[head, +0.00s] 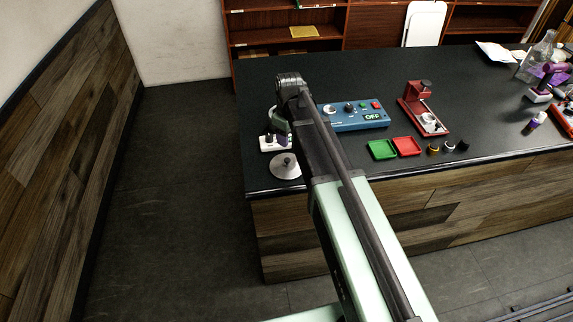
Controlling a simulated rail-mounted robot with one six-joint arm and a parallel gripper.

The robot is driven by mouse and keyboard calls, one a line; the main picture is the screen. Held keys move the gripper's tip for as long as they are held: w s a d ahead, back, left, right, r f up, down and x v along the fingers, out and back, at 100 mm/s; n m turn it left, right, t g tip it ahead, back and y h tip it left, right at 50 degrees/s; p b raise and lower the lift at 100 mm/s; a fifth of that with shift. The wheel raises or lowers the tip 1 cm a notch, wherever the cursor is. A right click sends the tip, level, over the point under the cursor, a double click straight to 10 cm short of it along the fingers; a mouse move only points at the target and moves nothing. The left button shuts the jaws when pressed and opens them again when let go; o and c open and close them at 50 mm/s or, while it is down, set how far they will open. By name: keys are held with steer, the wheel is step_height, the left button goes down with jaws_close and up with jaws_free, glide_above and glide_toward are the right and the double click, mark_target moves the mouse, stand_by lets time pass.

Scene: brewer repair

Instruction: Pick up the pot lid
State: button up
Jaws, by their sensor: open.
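The pot lid (284,171) looks like a pale silver disc with a small dark knob on top. It lies on the dark counter near its front left corner. My gripper (281,139) hangs down at the end of my arm, just behind the lid in the picture and close to a white block. It is open, and I see nothing held in it. Its fingertips are small and partly hidden by my arm, so its exact height above the counter is unclear.
Beside my gripper stands a white block (266,146) with dark tops. To the right are a blue control box (345,123) reading OFF, green (381,149) and red (406,146) trays, a red stand (415,101) and several small rings. The counter's (262,90) back left is clear.

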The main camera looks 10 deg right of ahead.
mark_target(287, 159)
steer(key=f+b, duration=1.1)
steer(key=shift+s+a+f, duration=0.15)
steer(key=shift+a, duration=0.15)
steer(key=shift+r, duration=0.2)
jaws_close()
steer(key=shift+r, duration=0.1)
